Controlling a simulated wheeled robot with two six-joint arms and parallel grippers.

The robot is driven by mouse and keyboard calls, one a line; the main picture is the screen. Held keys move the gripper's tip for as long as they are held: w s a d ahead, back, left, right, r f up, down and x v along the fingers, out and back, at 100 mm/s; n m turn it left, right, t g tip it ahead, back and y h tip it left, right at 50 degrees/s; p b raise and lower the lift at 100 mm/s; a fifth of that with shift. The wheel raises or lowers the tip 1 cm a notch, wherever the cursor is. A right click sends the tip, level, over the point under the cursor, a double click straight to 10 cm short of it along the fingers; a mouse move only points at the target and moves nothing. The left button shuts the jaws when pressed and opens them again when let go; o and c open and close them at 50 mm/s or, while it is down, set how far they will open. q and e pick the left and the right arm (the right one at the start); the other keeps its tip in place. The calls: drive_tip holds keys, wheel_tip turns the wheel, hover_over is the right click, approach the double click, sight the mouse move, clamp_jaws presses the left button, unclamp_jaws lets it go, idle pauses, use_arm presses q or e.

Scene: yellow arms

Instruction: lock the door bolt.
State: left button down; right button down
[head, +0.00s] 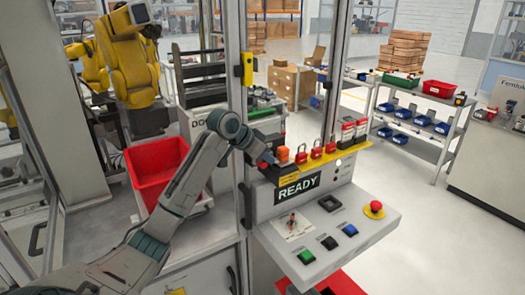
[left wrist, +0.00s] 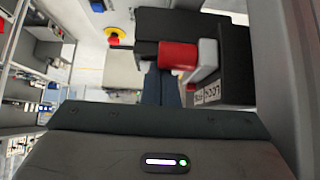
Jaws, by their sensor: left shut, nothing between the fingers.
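The door bolt shows in the left wrist view as a black housing (left wrist: 230,65) with a light label and a red cylindrical handle (left wrist: 178,56). Another black block (left wrist: 165,24) lies beyond the handle. My left gripper (left wrist: 168,88) is shut and empty, its fingertips close to the red handle; I cannot tell whether they touch. In the head view my left gripper (head: 268,158) is at the black bolt housing (head: 272,174), beside the door post and above the READY sign, and hides much of it. Whether the bolt is extended is unclear. My right gripper is not in view.
Red padlocks (head: 316,150) hang along a yellow rail (head: 345,152) right of the bolt. The console (head: 335,225) below carries coloured buttons and a red emergency stop (head: 375,207). A metal door post (head: 237,100) stands close to my left arm. A red bin (head: 157,170) is behind it.

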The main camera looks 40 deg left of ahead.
sight(261, 166)
use_arm(q)
drive_tip(key=shift+s+a+f, duration=0.1)
drive_tip(key=shift+s, duration=0.05)
drive_tip(key=s, duration=0.1)
drive_tip(key=s+a, duration=0.1)
drive_tip(key=s+b, duration=0.1)
drive_tip(key=s, duration=0.1)
drive_tip(key=shift+a, duration=0.3)
drive_tip(key=shift+w+d, duration=0.15)
